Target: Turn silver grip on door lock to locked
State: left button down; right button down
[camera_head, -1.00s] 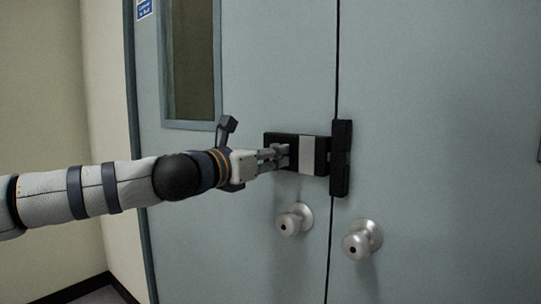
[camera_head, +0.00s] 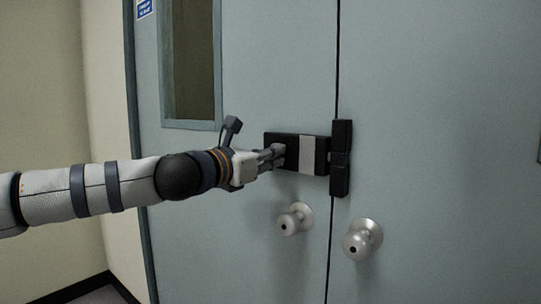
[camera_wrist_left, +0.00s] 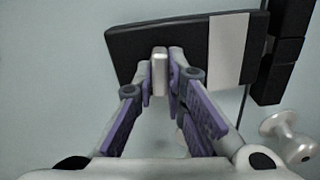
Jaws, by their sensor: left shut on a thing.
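The black door lock (camera_head: 317,167) with a light grey band (camera_head: 306,154) is mounted across the left door beside the seam, and it also shows in the left wrist view (camera_wrist_left: 133,42). My left gripper (camera_head: 276,154) is at the left part of the lock. In the left wrist view my left gripper (camera_wrist_left: 161,80) is shut on the small silver grip (camera_wrist_left: 159,72), which stands upright between its fingertips. In the head view the fingers hide the grip. My right gripper is not in view.
Two round silver knobs, the left one (camera_head: 294,219) and the right one (camera_head: 362,240), sit below the lock. A black vertical catch (camera_head: 341,158) is on the right door at the seam. A narrow window (camera_head: 192,60) is above my left arm.

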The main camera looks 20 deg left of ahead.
pick_arm(q)
jog(key=shift+a+r+m+p, duration=0.1)
jog(key=shift+m+p, duration=0.95)
jog(key=shift+m, duration=7.15)
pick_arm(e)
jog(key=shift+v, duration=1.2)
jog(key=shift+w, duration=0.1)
pick_arm(q)
jog(key=c, duration=1.6)
grip_release()
jog(key=shift+c, duration=0.2)
jog(key=v, duration=1.2)
